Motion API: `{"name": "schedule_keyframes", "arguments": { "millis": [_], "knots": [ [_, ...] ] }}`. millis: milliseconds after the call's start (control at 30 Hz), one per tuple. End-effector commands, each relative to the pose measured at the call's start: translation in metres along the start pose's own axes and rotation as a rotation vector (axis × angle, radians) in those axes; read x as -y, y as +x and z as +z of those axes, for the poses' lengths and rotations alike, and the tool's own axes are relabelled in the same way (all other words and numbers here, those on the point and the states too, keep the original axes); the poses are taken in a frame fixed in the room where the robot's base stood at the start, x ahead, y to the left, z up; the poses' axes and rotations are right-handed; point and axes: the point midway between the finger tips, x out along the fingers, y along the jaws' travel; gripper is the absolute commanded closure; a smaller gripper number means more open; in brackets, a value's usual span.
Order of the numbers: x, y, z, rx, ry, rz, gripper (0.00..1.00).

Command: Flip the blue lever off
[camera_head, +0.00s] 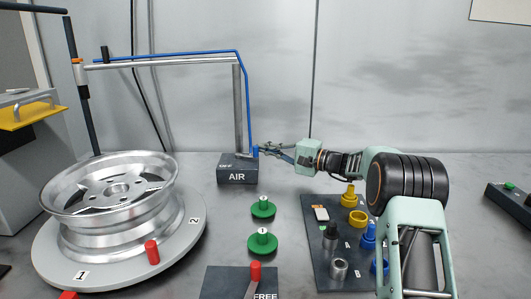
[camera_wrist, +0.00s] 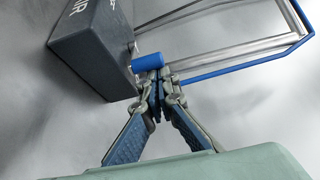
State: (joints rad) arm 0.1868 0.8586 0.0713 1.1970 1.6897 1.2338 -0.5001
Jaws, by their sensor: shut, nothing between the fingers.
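The blue lever (camera_head: 255,152) stands at the right end of the dark AIR box (camera_head: 238,176), whose top carries an OFF label on its left part. In the wrist view the lever shows as a short blue cylinder (camera_wrist: 148,61) beside the box (camera_wrist: 88,52). My gripper (camera_head: 262,150) reaches in from the right, with its tips at the lever's right side. In the wrist view its fingers (camera_wrist: 159,88) are shut with nothing between them, and the tips are right by the lever. I cannot tell whether they touch it.
A blue hose (camera_head: 165,53) runs along a grey pole frame (camera_head: 238,105) behind the box. A silver wheel (camera_head: 112,200) sits on a round turntable (camera_head: 190,232) at left. Two green knobs (camera_head: 263,209) stand in front. A dark tool board (camera_head: 318,262) lies below my arm.

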Motion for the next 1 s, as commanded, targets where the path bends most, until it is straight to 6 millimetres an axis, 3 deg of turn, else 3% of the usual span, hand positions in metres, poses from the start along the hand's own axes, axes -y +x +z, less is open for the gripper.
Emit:
{"name": "schedule_keyframes", "arguments": {
  "millis": [467, 567, 1000],
  "knots": [
    [0.0, -0.004, 0.001, -0.001, 0.0, 0.0, 1.0],
    [0.001, -0.016, 0.0, -0.003, 0.0, 0.0, 1.0],
    [0.001, -0.103, 0.001, -0.003, 0.0, 0.001, 1.0]
  ]
}}
